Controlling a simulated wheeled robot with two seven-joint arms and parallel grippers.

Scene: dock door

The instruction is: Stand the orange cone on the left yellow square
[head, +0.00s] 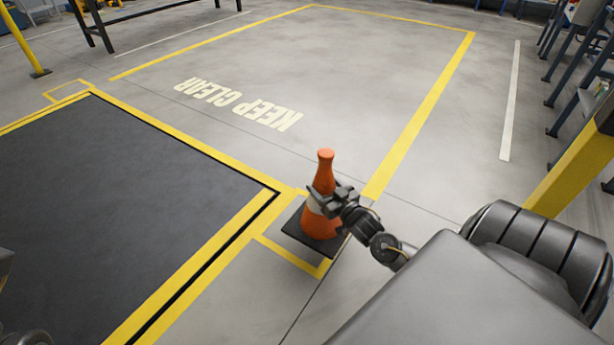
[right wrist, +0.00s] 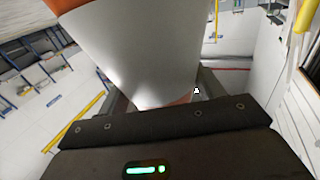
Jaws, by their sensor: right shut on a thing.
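The orange cone (head: 318,222) has a white band and a black square base. It stands upright at the right-hand small yellow square (head: 288,256), at the near corner of the dark pad. Its base covers part of that outline; I cannot tell whether it touches the floor. My right gripper (head: 330,199) is shut on the cone around its band. In the right wrist view the cone's white band (right wrist: 135,55) fills the space between the fingers. The left yellow square (head: 62,87) is a small floor outline at the pad's far left corner, and it looks empty.
A dark pad (head: 100,190) with yellow borders lies between the two squares. Beyond it is a bare yellow-lined area marked KEEP CLEAR (head: 240,105). A yellow post (head: 22,38) stands near the left square. A yellow beam (head: 575,165) and racks are at the right.

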